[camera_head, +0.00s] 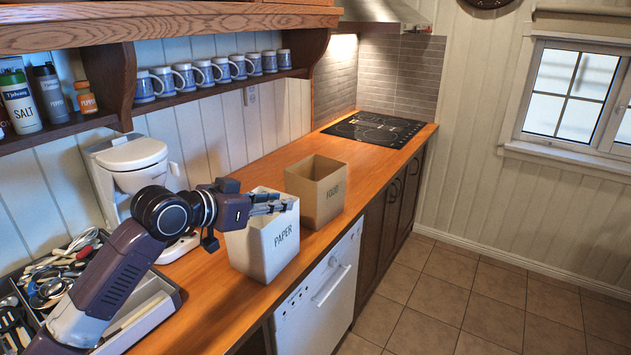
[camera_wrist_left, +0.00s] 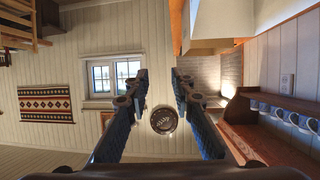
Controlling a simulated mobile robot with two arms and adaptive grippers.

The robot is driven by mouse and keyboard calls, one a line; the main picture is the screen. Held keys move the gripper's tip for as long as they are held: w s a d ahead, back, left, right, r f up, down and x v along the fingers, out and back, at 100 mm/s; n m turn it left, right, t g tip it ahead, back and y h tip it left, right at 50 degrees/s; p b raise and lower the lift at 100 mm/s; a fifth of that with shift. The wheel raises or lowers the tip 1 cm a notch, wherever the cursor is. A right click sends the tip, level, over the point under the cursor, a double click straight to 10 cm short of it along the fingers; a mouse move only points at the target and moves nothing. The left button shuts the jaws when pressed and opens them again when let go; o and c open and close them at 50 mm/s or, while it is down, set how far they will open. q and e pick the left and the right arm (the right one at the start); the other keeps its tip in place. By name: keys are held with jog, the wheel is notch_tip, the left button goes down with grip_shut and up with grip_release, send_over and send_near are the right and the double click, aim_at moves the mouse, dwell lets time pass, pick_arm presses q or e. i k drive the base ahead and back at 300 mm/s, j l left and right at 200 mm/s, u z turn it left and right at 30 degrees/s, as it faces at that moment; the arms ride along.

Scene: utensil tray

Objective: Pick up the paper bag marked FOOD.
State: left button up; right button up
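The brown paper bag marked FOOD (camera_head: 330,197) stands upright and open-topped on the wooden counter. My left gripper (camera_head: 280,203) is in front of the top of the white bag marked PAPER (camera_head: 272,250), with its fingers pointing right toward the FOOD bag. A gap shows between the fingertips and the FOOD bag. In the left wrist view the two fingers of the left gripper (camera_wrist_left: 158,82) are spread apart with nothing between them. That view shows neither bag. My right gripper is in neither view.
A white coffee machine (camera_head: 130,165) and a utensil tray (camera_head: 155,310) are on the counter at left. A black cooktop (camera_head: 375,129) lies behind the FOOD bag. A shelf with several mugs (camera_head: 205,73) hangs above. Counter between bag and cooktop is clear.

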aim_at(316, 191)
jog(key=i, duration=1.2)
